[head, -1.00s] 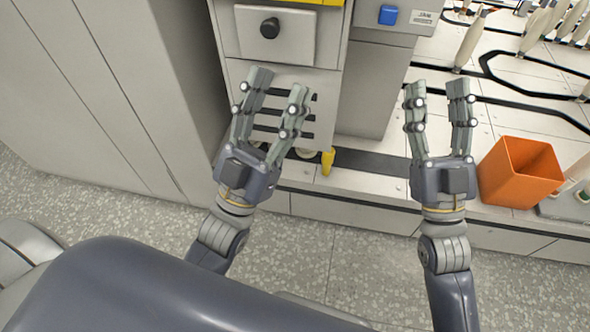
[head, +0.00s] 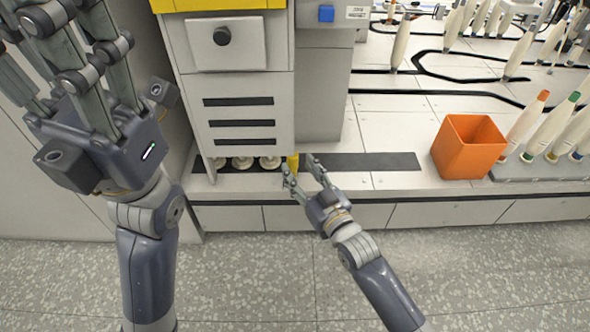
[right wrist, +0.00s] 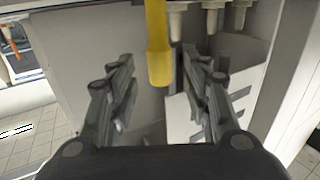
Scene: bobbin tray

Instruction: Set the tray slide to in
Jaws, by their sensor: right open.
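The tray slide's yellow handle (head: 293,162) hangs at the lower right corner of the grey cabinet, just above the bench. In the right wrist view the handle (right wrist: 158,45) hangs in the gap between the two fingers, with space on both sides. My right gripper (head: 298,164) is open at the handle, and its fingertips partly overlap it in the head view. I cannot tell whether a finger touches it. Most of the slide is hidden under the cabinet. My left gripper (head: 75,60) is raised, open and empty at the left, close to the camera.
White round pieces (head: 243,163) show under the slotted cabinet front (head: 240,85). A black knob (head: 222,36) is above. An orange bin (head: 468,147) and a rack of bobbins (head: 550,125) stand to the right. A dark strip (head: 370,162) of bench between is clear.

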